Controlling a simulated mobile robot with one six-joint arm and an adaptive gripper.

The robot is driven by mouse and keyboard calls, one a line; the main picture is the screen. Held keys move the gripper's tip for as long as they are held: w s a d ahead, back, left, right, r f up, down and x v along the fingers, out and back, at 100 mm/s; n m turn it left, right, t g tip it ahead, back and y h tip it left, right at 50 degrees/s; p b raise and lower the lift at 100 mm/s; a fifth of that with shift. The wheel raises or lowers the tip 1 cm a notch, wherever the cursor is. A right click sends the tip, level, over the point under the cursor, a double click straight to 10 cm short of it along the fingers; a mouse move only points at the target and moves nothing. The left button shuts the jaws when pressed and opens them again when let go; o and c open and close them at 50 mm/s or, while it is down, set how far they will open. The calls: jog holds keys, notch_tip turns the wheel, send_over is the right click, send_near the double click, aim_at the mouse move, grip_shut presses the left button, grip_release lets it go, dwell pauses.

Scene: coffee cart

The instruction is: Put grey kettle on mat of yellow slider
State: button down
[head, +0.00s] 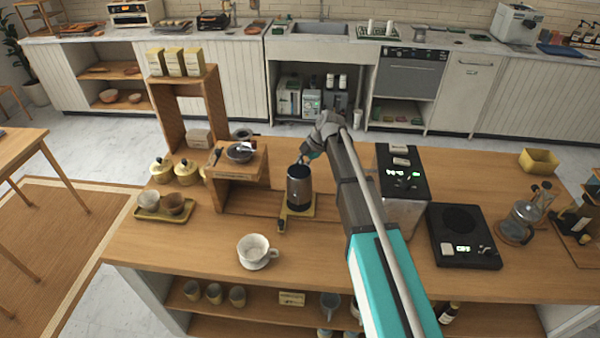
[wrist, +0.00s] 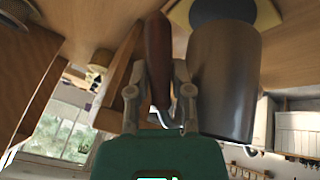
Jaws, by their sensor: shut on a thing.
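The grey kettle (head: 299,188) stands upright over the yellow mat (head: 297,211) near the middle of the wooden counter. A small dark knob (head: 282,226) shows at the mat's front left edge. My gripper (head: 308,153) is behind and above the kettle in the head view. In the wrist view my gripper (wrist: 160,105) is shut on the kettle's brown handle (wrist: 158,55). The kettle's body (wrist: 222,80) is beside the fingers there, with the yellow mat (wrist: 180,14) showing around its base. I cannot tell whether the base touches the mat.
A wooden stand (head: 240,165) with a dark bowl is just left of the kettle. A white dripper cup (head: 256,252) is in front. A grinder-like machine (head: 402,190) and a black scale (head: 463,237) are to the right.

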jog(key=shift+f, duration=0.15)
jog(key=shift+w+a+f+b, duration=0.15)
jog(key=shift+w+f+b, duration=0.3)
jog(key=shift+b, duration=0.2)
jog(key=shift+s+f+b, duration=0.1)
jog(key=shift+f+b, duration=1.3)
jog(key=shift+f, duration=0.05)
jog(key=c, duration=0.5)
grip_release()
jog(key=shift+c, duration=0.2)
jog(key=shift+r, duration=0.2)
jog(key=p+v, duration=1)
jog(key=v, duration=0.1)
jog(key=shift+d+r+p, duration=0.2)
jog(key=shift+r+p, duration=0.1)
jog(key=shift+p, duration=0.05)
